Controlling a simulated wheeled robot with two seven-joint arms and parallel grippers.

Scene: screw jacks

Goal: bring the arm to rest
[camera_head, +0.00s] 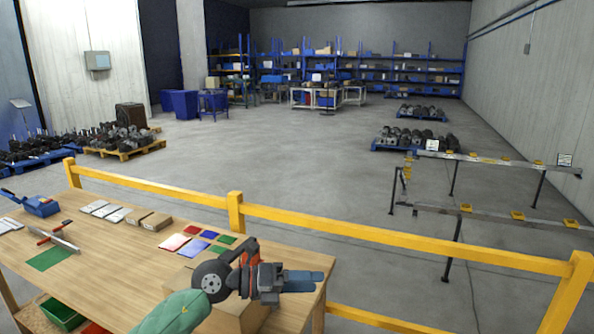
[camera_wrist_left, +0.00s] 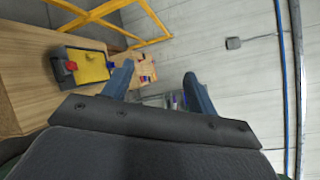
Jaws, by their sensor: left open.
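My left arm comes in low in the head view, over the near right part of the workbench (camera_head: 130,285). My left gripper (camera_head: 308,281) points right there, near the bench's right end. In the left wrist view the two blue fingers of my left gripper (camera_wrist_left: 158,88) stand well apart. Nothing is held between them. My right arm and gripper show in neither view.
A cardboard box (camera_head: 243,320) stands partly hidden under my left arm. A blue tool (camera_head: 40,206), small boxes (camera_head: 156,221) and coloured cards lie on the bench. A yellow rail (camera_head: 400,244) runs beyond it. Open floor (camera_head: 290,160) lies behind.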

